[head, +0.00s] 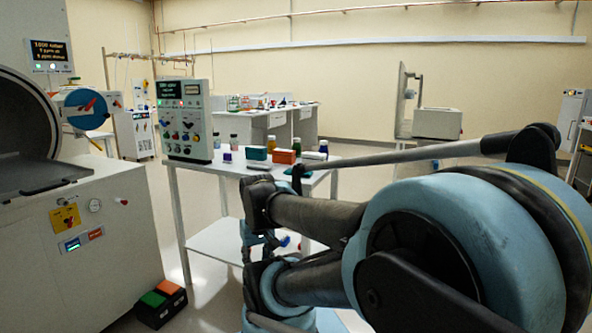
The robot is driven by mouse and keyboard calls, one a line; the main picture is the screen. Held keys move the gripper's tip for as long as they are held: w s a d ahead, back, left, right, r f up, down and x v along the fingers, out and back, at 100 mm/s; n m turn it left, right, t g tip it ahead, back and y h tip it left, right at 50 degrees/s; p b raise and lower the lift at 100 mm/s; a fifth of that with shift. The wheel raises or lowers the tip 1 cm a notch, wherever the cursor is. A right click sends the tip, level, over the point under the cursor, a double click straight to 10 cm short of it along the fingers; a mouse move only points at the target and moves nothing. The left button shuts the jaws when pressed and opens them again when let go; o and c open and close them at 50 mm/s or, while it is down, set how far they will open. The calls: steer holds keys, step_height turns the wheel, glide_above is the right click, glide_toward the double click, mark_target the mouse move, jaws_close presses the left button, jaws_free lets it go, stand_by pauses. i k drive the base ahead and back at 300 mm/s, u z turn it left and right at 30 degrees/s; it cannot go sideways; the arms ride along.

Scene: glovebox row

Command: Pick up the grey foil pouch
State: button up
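I cannot make out a grey foil pouch in the head view. The white table (208,167) in the middle carries small items, and my arm hides part of its right side and front. My arm fills the right and lower middle of the picture, with its dark links reaching left in front of the table. I cannot see the fingers of my gripper.
On the table are a control box (185,120), a green box (256,153), an orange box (284,156), a white box (314,156), a purple item (227,156) and small bottles. A large machine (75,240) stands left, with a green-and-orange pedal box (160,302) beside it.

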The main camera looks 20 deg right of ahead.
mark_target(263, 168)
steer(key=z, duration=0.15)
steer(key=i, duration=0.9)
steer(key=z, duration=1.25)
